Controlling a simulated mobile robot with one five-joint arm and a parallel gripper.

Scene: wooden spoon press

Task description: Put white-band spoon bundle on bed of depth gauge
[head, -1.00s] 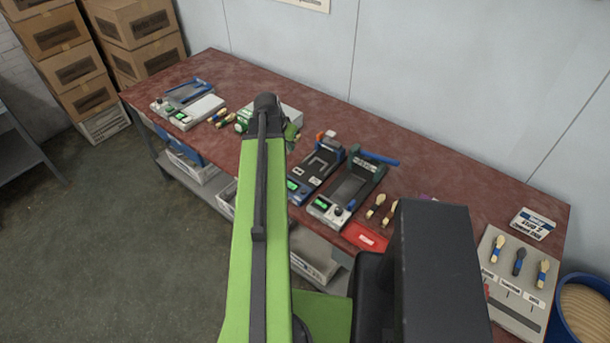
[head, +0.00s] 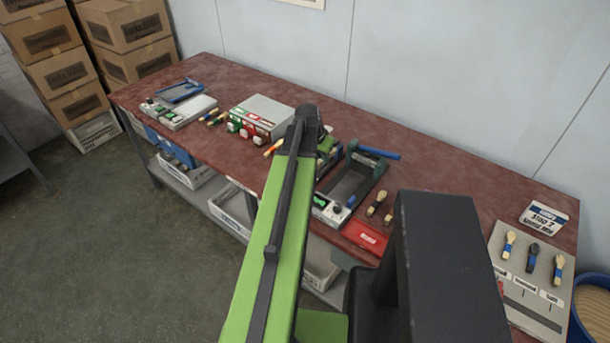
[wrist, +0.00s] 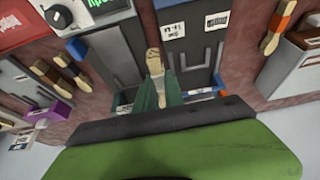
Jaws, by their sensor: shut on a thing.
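My gripper (wrist: 159,84) is shut on a pale wooden spoon bundle (wrist: 153,62) in the wrist view. The bundle points away from the camera between the green fingers; its band is mostly hidden. Below it is a dark press-like device (wrist: 195,45) with a grey bed and printed labels on its block. A second dark device (wrist: 110,55) with a green display is beside it to the left. In the head view that second device (head: 350,185) stands right of my arm, and the first is mostly hidden behind the arm. I cannot tell which one is the depth gauge.
A red tray (head: 366,237) and loose spoon bundles (head: 381,204) lie right of the devices. A grey box (head: 262,117) and another device (head: 178,105) stand to the left. A grey sample board (head: 530,285) is at the right end. The bench's back strip is clear.

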